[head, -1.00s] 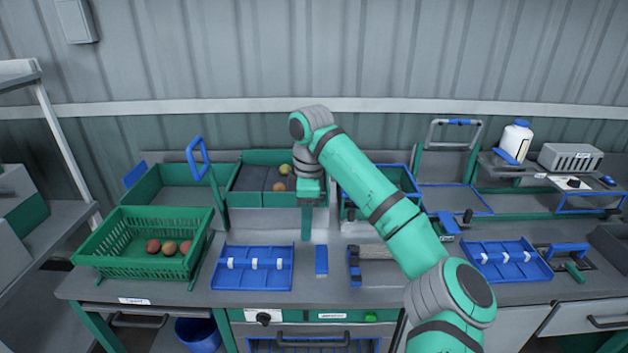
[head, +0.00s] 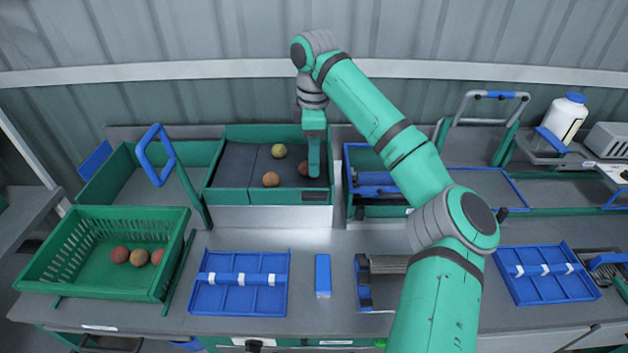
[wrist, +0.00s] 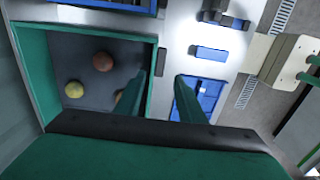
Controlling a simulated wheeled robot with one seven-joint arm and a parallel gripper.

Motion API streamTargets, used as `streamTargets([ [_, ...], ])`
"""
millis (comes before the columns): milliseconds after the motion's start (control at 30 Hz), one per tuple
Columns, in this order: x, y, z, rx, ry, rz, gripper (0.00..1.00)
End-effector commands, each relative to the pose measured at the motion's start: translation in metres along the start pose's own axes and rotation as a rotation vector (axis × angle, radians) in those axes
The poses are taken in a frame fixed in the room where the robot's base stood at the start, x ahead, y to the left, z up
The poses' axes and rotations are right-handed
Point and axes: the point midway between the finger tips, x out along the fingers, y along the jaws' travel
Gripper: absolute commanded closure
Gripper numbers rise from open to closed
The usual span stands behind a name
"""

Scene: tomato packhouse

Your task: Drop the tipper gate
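The green-walled tipper bin (head: 232,197) stands at the back centre with a dark floor. Its front wall carries a dark plate (head: 314,196) near the right end; I cannot tell for sure which part is the gate. A yellowish tomato (head: 278,151), an orange one (head: 271,179) and a reddish one (head: 304,168), partly hidden by my gripper, lie in it. My gripper (head: 314,172) points down over the bin's front right. In the wrist view my gripper (wrist: 160,95) is open and empty, one finger over the bin, the other over the counter, the bin's front wall (wrist: 152,80) between them.
A green crate (head: 90,278) with several tomatoes stands at left. A blue loop handle (head: 153,155) rises beside the bin. Blue trays (head: 240,297) and a blue block (head: 323,275) lie on the counter. A blue-rimmed bin (head: 375,212) stands close right.

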Motion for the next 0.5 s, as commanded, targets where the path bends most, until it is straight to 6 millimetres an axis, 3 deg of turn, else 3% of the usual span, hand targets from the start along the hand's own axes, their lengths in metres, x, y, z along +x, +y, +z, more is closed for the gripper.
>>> streamTargets([
  [500,0.08,-0.001,0.001,0.001,0.0,-0.002,0.64],
])
